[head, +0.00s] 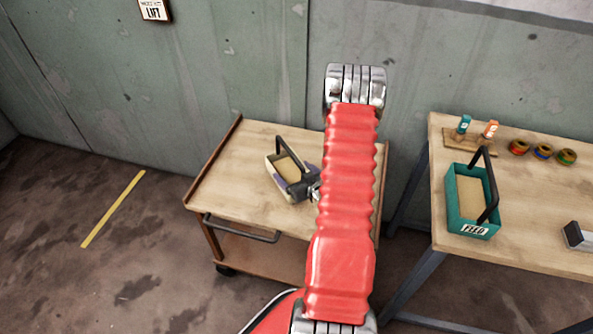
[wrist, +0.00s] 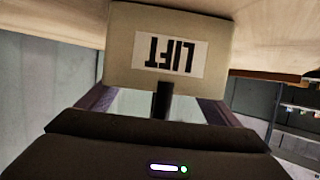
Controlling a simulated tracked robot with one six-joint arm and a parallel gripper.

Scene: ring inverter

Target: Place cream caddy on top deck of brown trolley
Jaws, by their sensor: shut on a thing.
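The cream caddy (head: 272,178), with a black handle and a tan inside, is over the wooden top deck of the brown trolley (head: 240,165). In the wrist view the picture is upside down and the caddy's cream end wall (wrist: 120,50) bears a "LIFT" label. My gripper (head: 299,189) is shut on the caddy, at its near right end. The fingers show on both sides of a dark upright part in the wrist view (wrist: 163,102). The caddy looks level and at or very close to the deck; contact is unclear. My red arm hides the deck's right part.
A workbench (head: 520,245) at right holds a teal "FEED" caddy (head: 467,222), small bottles (head: 463,125) on a wooden block and several coloured rings (head: 542,151). A "LIFT" sign (head: 154,11) hangs on the wall. The deck's left and front areas are clear.

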